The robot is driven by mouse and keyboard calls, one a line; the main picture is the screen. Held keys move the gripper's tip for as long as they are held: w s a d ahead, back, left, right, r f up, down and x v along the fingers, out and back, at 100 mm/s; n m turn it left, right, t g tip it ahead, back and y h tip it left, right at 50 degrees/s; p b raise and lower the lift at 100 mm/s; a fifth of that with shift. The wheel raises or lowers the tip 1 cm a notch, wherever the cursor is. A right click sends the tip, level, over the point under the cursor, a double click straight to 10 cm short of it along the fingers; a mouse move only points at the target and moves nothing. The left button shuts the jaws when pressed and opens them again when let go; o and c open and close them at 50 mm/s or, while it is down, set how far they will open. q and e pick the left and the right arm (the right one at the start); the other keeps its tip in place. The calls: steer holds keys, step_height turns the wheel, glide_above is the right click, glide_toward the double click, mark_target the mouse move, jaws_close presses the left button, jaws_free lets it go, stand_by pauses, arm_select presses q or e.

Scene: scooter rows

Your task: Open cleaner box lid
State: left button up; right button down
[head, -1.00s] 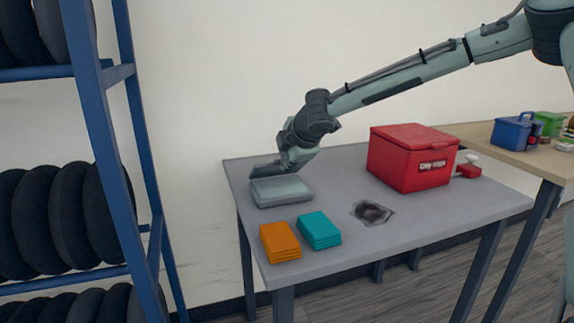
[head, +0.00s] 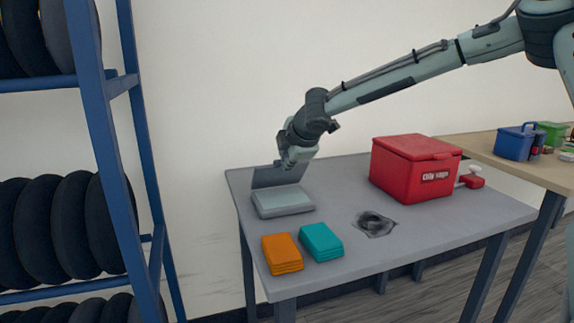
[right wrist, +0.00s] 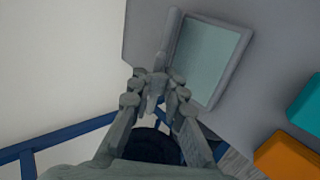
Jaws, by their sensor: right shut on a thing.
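The cleaner box is a low grey box (head: 284,203) at the left back of the grey table, with a pale inner face showing inside its rim. Its grey lid (head: 277,177) stands up steeply along the back edge of the box, open. My right gripper (head: 285,164) is at the lid's upper part and is shut on it. In the right wrist view the fingertips (right wrist: 157,86) close on the lid, seen nearly edge-on as a thin strip (right wrist: 172,36), beside the open box (right wrist: 212,58). My left gripper is not in view.
Orange (head: 282,254) and teal (head: 321,242) folded stacks lie in front of the box. A red box (head: 415,168) and a small red item (head: 472,179) stand to the right. A dark patch (head: 374,223) lies mid-table. A blue tyre rack (head: 105,150) stands left.

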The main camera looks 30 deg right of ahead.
steer(key=shift+w+d+r, duration=0.25)
steer(key=shift+w+r, duration=0.35)
steer(key=shift+w, duration=0.3)
steer(key=shift+w, duration=0.1)
steer(key=shift+w+d+r, duration=0.2)
steer(key=shift+w+r, duration=0.25)
steer(key=shift+w, duration=0.35)
steer(key=shift+w+d+r, duration=0.15)
steer(key=shift+w+r, duration=0.25)
steer(key=shift+w, duration=0.5)
steer(key=shift+w+d+r, duration=0.1)
steer(key=shift+w+r, duration=0.05)
steer(key=shift+w, duration=0.2)
